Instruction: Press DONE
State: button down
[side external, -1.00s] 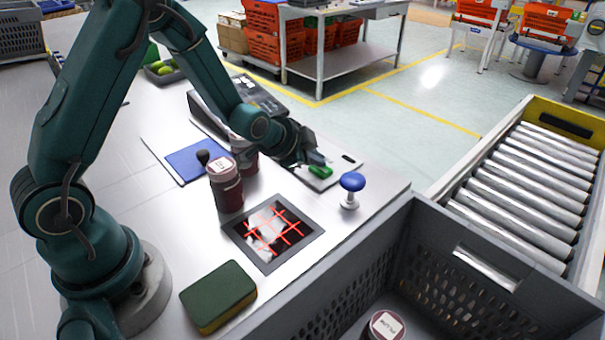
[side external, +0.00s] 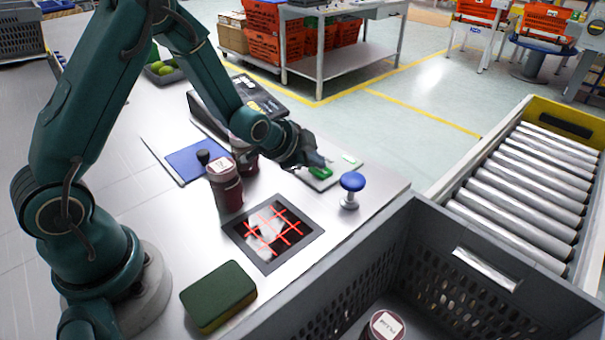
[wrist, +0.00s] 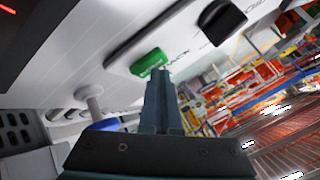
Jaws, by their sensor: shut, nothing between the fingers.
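The green button (side external: 322,172) sits on a light, flat panel near the far edge of the bench. In the wrist view the green button (wrist: 150,62) carries small white lettering too small to read surely. My gripper (side external: 318,163) is shut and empty, pointing down at the button. In the wrist view my closed fingertips (wrist: 160,74) overlap the button's lower edge; I cannot tell whether they touch it. A small display (side external: 350,159) on the panel beyond the button shows light green.
A blue-topped knob (side external: 352,182) stands close to the panel. Jars (side external: 226,186), a dark frame with red lines (side external: 310,235) and a green sponge (side external: 218,295) are on the bench. A grey crate (side external: 440,225) and roller conveyor (side external: 530,185) lie to the right.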

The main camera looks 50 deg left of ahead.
jog(key=shift+r, duration=0.85)
jog(key=shift+r, duration=2.5)
jog(key=shift+r, duration=0.1)
notch_tip(320, 180, up, 7)
jog(key=t, duration=0.2)
send_over(316, 172)
jog(key=s+d+r+n, duration=0.1)
jog(key=s+d+r, duration=0.1)
jog(key=s+r, duration=0.35)
jog(key=s+f+n+g, duration=0.2)
jog(key=s+f+n, duration=0.1)
jog(key=s, duration=0.6)
jog(key=s+d+f+n+g+h, duration=0.1)
jog(key=s+f+n+g, duration=0.1)
jog(key=s, duration=0.8)
jog(key=shift+d+f+n+g, duration=0.25)
jog(key=shift+f+n+g, duration=0.15)
jog(key=shift+n+g, duration=0.45)
